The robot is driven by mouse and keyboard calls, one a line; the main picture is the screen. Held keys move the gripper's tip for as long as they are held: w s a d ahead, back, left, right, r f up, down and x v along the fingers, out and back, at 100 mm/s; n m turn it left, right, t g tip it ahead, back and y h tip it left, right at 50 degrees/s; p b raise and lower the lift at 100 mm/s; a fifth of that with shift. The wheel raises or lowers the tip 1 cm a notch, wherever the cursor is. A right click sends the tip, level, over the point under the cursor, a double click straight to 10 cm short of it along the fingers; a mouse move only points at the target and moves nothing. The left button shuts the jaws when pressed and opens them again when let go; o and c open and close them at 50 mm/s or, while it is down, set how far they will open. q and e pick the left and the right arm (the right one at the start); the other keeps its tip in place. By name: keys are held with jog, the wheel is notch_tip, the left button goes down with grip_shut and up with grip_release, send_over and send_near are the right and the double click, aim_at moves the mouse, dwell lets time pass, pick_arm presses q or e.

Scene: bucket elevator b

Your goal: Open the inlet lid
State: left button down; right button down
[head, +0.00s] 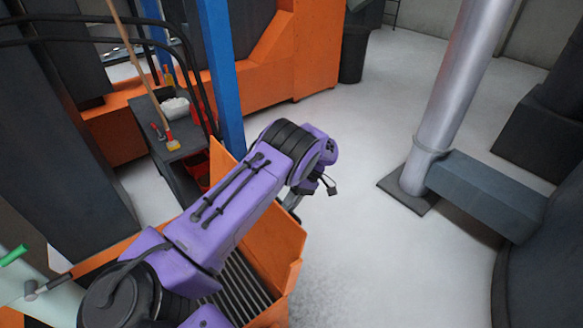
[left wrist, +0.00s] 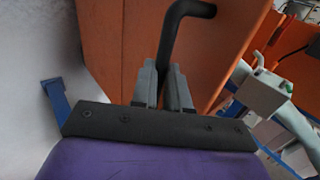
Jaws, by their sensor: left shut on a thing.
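The orange inlet (head: 280,312) is at the bottom centre of the head view, with a dark slatted grate (head: 242,280) showing inside it. An orange panel (head: 284,235) stands at its far right side, partly behind my left arm; I cannot tell surely whether this is the lid. In the left wrist view, my left gripper (left wrist: 173,75) is shut on a bent black handle (left wrist: 172,45) in front of an orange panel (left wrist: 120,45). In the head view my left gripper is mostly hidden behind its wrist. My right gripper is not in view.
A blue post (head: 221,75) and a dark cart (head: 160,140) with tools stand behind the inlet. A grey metal pipe (head: 455,95) with a dark box beam (head: 485,195) stands at right. The floor between inlet and pipe is clear.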

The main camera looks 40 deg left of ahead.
pick_arm(q)
jog(key=shift+s+a+f, duration=0.1)
jog(key=shift+s+f, duration=0.1)
jog(key=shift+f, duration=0.05)
jog(key=c, duration=1.4)
grip_release()
jog(key=shift+o, duration=1.4)
jog(key=shift+a+f, duration=0.1)
jog(key=a+b+v, duration=0.1)
jog(key=b+v, duration=0.2)
jog(key=v, duration=0.7)
jog(key=shift+w+d+b, duration=0.35)
jog(key=shift+w+d, duration=0.05)
jog(key=shift+w, duration=0.05)
